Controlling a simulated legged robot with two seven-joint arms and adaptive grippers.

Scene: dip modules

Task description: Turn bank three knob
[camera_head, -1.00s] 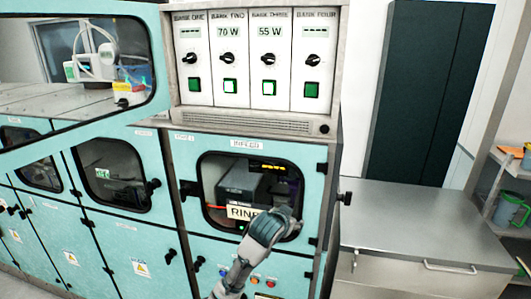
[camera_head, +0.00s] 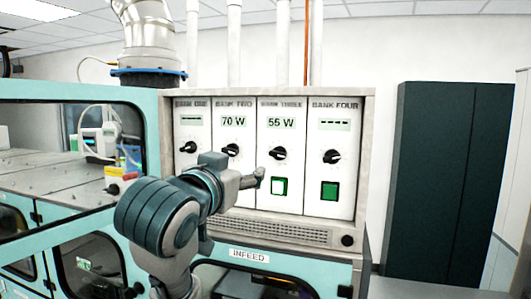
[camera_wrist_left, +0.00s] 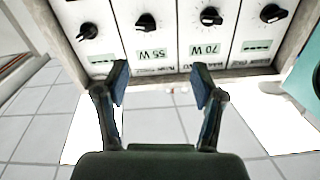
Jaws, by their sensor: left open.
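The bank three knob (camera_head: 279,154) is a black knob under the "55 W" display (camera_head: 281,123) on the white bank three panel. It also shows upside down in the left wrist view (camera_wrist_left: 146,22). My left gripper (camera_head: 260,178) is in front of the panels, slightly below and left of that knob in the head view. In the left wrist view its two fingers (camera_wrist_left: 160,82) are spread with nothing between them, and the knob is beyond the tips, apart from them. My right gripper is not in view.
Similar knobs sit on bank two (camera_head: 231,150), bank four (camera_head: 332,156) and bank one (camera_head: 188,147). Below the knobs are a pale lit button (camera_head: 280,186) on bank three and a green button (camera_head: 329,191) on bank four. My left arm hides the lower left panels.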

